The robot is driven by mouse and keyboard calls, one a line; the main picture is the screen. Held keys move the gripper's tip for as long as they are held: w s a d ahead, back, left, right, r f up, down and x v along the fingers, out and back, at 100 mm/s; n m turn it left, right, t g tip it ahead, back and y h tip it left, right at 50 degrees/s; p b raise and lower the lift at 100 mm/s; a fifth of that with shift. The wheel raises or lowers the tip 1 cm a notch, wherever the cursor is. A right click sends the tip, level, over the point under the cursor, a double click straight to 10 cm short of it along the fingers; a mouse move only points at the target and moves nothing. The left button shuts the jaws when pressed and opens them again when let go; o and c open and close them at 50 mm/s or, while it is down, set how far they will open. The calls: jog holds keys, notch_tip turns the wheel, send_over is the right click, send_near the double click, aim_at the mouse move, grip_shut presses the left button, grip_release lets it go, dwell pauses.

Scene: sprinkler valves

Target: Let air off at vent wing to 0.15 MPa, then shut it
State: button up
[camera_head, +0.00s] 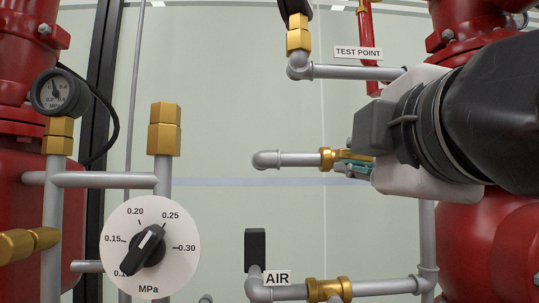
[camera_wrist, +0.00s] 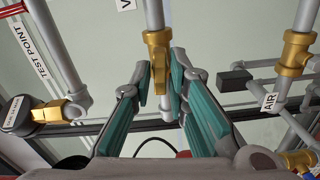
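The brass vent valve (camera_head: 341,157) sits on a grey pipe in mid-view. In the wrist view its brass body and narrow wing (camera_wrist: 158,62) hang between my fingertips. My gripper (camera_wrist: 162,85) has its teal fingers on either side of the wing, apart, with a small gap showing. In the head view my gripper (camera_head: 352,165) reaches the valve from the right and hides part of it. The pressure gauge (camera_head: 53,93) at upper left, marked in MPa, has its needle pointing up and slightly left; the exact value is too small to read.
A white MPa dial (camera_head: 149,248) has its black knob pointing near 0.25. A black handle (camera_head: 255,249) stands by the AIR label (camera_head: 277,278). The TEST POINT pipe (camera_head: 350,72) runs above my gripper. Red pipework (camera_head: 488,235) stands at right.

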jog(key=shift+o, duration=0.3)
jog(key=shift+s, duration=0.1)
jog(key=s, duration=0.6)
jog(key=shift+s+p, duration=0.35)
jog(key=shift+s, duration=0.05)
